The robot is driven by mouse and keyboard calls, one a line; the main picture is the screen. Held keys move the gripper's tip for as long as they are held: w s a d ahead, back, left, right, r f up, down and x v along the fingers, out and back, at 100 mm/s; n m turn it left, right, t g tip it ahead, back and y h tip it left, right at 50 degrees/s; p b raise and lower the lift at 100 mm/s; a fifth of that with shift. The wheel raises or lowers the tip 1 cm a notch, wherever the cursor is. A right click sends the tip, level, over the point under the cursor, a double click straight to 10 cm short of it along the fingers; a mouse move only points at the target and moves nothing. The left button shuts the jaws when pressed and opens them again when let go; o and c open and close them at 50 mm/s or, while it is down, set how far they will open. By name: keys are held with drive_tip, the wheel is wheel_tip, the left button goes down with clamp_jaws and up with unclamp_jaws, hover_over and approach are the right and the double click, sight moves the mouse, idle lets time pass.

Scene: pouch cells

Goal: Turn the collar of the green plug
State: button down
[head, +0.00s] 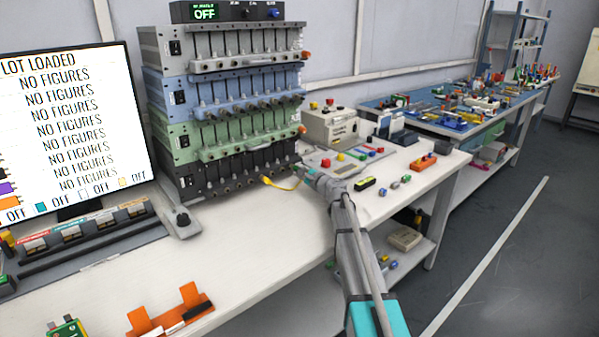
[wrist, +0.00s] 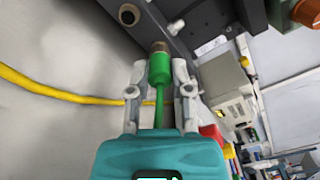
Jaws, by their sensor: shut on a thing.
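The green plug (wrist: 160,68) shows in the wrist view, with a thin green cable running from it back towards my gripper's palm. Its front end meets a brownish metal socket (wrist: 159,46) on a dark panel; I cannot tell how deep it sits. My gripper (wrist: 160,78) is shut on the green plug, one grey finger on each side. In the head view my gripper (head: 308,174) is at the lower right of the black bottom unit (head: 225,172) of the rack. The plug is too small to make out there.
A yellow cable (wrist: 60,92) passes left of and behind the plug; its end (head: 267,181) lies by the black unit. An empty round socket (wrist: 128,15) is left of the plug. A beige box (head: 330,126) stands right of the rack. The white bench front (head: 250,235) is mostly clear.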

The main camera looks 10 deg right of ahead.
drive_tip(key=n, duration=0.4)
drive_tip(key=shift+n, duration=2)
drive_tip(key=c, duration=0.5)
unclamp_jaws()
drive_tip(key=shift+s, duration=0.1)
drive_tip(key=v, duration=1.2)
